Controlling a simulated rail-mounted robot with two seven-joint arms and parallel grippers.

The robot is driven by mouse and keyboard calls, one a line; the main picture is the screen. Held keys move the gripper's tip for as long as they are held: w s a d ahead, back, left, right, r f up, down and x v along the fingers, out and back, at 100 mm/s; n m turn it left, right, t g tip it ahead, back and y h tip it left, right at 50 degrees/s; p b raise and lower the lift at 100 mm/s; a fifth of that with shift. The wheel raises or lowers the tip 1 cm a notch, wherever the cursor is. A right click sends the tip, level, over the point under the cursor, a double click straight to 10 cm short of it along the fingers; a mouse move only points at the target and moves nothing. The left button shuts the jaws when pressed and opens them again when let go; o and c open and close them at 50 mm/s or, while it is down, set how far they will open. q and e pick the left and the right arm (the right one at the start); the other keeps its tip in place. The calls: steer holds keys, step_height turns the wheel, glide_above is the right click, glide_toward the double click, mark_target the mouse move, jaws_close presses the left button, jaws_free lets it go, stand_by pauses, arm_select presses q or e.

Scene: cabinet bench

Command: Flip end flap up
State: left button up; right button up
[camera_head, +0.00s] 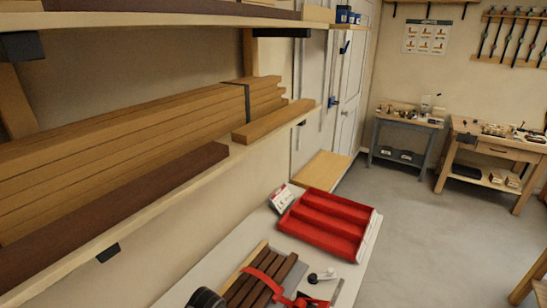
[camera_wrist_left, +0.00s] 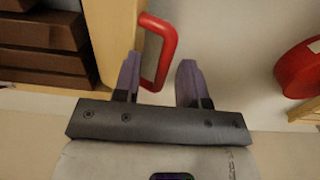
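A light wooden board (camera_head: 321,170), which looks like the end flap, is at the far end of the white bench (camera_head: 215,262) in the head view. I cannot tell its exact tilt. My left gripper (camera_wrist_left: 158,82) shows in the left wrist view with its two fingers apart. A red loop handle (camera_wrist_left: 168,42) is beside a light wooden piece (camera_wrist_left: 112,40), and its lower end lies between the fingers. I cannot tell whether the fingers touch it, nor whether this wood is the flap. My right gripper is in neither view.
A red divided tray (camera_head: 318,222) and brown slats with a red strap (camera_head: 265,284) lie on the bench. A shelf with long boards (camera_head: 130,140) overhangs at left. A red round object (camera_wrist_left: 302,68) is at right in the wrist view. The floor (camera_head: 420,240) is clear.

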arm_select(q)
steer(key=shift+s+a+f, duration=0.1)
steer(key=shift+a+f, duration=0.1)
steer(key=shift+f, duration=0.3)
steer(key=c, duration=0.4)
steer(key=shift+r, duration=0.15)
steer(key=o, duration=0.4)
steer(key=shift+o, duration=0.2)
steer(key=shift+r+p, duration=0.65)
steer(key=shift+p, duration=0.2)
step_height(320, 180, up, 2)
steer(key=shift+d+r+p, duration=0.15)
steer(key=shift+p, duration=1.1)
step_height(320, 180, up, 6)
steer(key=p, duration=0.7)
